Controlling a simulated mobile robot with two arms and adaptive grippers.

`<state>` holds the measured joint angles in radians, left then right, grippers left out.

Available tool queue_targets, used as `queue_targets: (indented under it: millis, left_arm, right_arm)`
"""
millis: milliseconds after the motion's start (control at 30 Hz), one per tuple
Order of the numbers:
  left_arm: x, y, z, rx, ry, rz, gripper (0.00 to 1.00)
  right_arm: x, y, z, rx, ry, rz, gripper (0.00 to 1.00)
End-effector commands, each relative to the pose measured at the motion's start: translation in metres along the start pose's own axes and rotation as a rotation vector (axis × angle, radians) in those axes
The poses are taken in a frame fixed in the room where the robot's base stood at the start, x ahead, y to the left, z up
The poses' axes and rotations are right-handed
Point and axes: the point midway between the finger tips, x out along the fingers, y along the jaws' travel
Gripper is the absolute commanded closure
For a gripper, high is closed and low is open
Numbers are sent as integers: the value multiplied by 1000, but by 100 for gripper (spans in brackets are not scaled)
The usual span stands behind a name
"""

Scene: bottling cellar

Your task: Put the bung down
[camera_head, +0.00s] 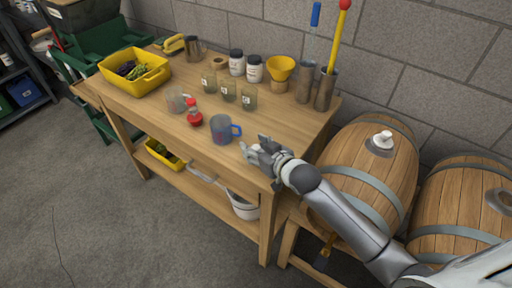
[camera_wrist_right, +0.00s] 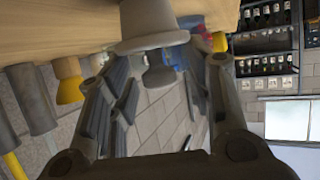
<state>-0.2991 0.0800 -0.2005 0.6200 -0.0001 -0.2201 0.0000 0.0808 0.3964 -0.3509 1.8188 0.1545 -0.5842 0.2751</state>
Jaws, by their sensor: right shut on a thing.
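My right gripper (camera_head: 258,150) is over the right front corner of the wooden workbench (camera_head: 296,133), close to the blue-handled mug. In the right wrist view, a grey bung (camera_wrist_right: 150,28) with a wide flange and a small knob is between the fingers, which are shut on it. That view is upside down, and the bung shows close to the bench wood. I cannot tell whether it touches the top. In the head view the gripper mostly hides it. My left gripper is not in view.
Several jars, a yellow funnel (camera_head: 281,68) and metal cylinders stand behind. A barrel (camera_head: 366,163) with a white bung (camera_head: 383,140) and another barrel (camera_head: 465,205) are right.

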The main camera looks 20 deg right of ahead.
Motion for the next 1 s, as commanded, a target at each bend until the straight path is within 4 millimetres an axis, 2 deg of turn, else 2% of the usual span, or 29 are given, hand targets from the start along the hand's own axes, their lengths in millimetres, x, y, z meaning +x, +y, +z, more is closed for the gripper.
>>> queue_targets:
  millis: [400,433,600,1000]
  left_arm:
    - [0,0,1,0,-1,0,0]
    - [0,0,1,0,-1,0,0]
    - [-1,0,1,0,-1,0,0]
    - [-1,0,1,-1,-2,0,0]
  right_arm:
    - [3,0,7,0,3,0,77]
    - [3,0,7,0,3,0,51]
    - [3,0,7,0,2,0,31]
    - [-1,0,5,0,2,0,31]
